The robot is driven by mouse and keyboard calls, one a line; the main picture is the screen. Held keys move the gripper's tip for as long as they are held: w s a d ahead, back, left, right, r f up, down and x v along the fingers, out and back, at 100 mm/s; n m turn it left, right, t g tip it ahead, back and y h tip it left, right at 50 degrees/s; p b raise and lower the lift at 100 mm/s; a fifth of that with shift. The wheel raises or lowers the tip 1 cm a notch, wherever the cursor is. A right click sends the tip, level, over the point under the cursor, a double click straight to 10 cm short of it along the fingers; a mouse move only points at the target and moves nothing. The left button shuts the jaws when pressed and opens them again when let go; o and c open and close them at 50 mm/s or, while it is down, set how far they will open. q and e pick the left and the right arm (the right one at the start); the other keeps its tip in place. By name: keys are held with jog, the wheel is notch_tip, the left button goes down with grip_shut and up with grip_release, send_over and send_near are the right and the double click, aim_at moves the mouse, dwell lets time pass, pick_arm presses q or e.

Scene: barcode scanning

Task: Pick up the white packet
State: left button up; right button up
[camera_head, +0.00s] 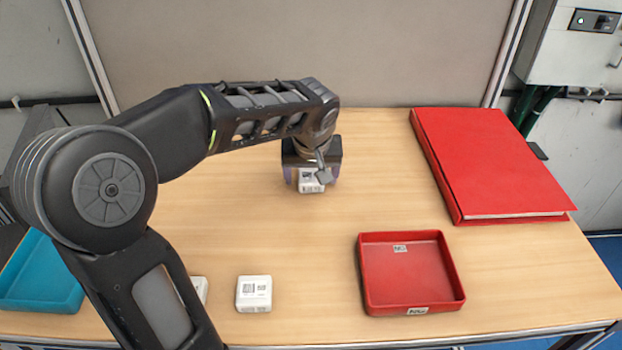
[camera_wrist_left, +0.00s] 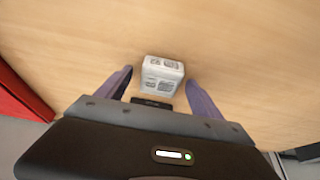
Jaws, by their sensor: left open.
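A small white packet (camera_head: 312,187) with printed labels sits on the table in the middle, under my left gripper (camera_head: 312,178). In the left wrist view the white packet (camera_wrist_left: 163,70) shows between the tips of the open fingers of my left gripper (camera_wrist_left: 159,76), with a gap on each side. The gripper hides part of the packet in the head view. A second white packet (camera_head: 254,293) lies near the table's front edge. A third white one (camera_head: 201,287) is partly hidden behind my left arm. My right gripper is not in view.
A red tray (camera_head: 362,275) stands at the front right and looks empty. A large red binder (camera_head: 490,160) lies at the back right. A blue tray (camera_head: 40,285) is at the far left, partly behind my arm. A grey panel (camera_head: 300,50) closes the back of the table.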

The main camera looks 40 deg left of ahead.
aim_at(311, 177)
pick_arm(q)
jog(key=shift+c, duration=0.2)
dwell(0.3)
grip_shut()
dwell(0.7)
jog(key=shift+r, duration=0.15)
notch_tip(311, 177, up, 10)
dwell(0.8)
